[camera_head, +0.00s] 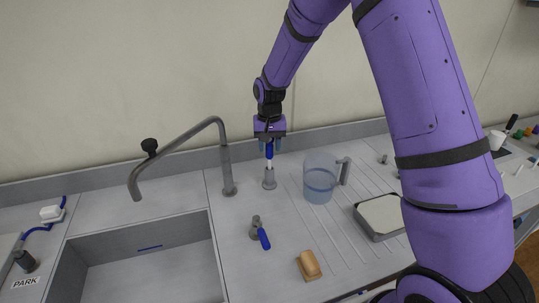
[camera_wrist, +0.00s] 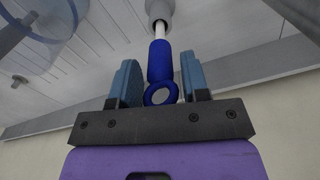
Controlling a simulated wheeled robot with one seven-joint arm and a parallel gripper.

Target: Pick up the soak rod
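The soak rod appears to be the blue-handled rod (camera_head: 269,151) standing upright in a small grey holder (camera_head: 269,181) behind the middle of the counter. In the wrist view, its blue handle (camera_wrist: 160,62) has a ring-shaped end facing the camera, and a pale shaft runs into the holder (camera_wrist: 159,10). My gripper (camera_head: 269,147) is above the holder, pointing down, with the handle between its fingers. In the wrist view my gripper (camera_wrist: 160,76) is open, with a narrow gap showing on each side of the handle.
A clear jug (camera_head: 320,180) of bluish liquid stands just right of the holder. A tap (camera_head: 226,160) stands to the left, over a sink (camera_head: 150,262). A grey fitting with a blue lever (camera_head: 260,234), a tan block (camera_head: 309,265) and a grey tray (camera_head: 376,235) are nearer the front.

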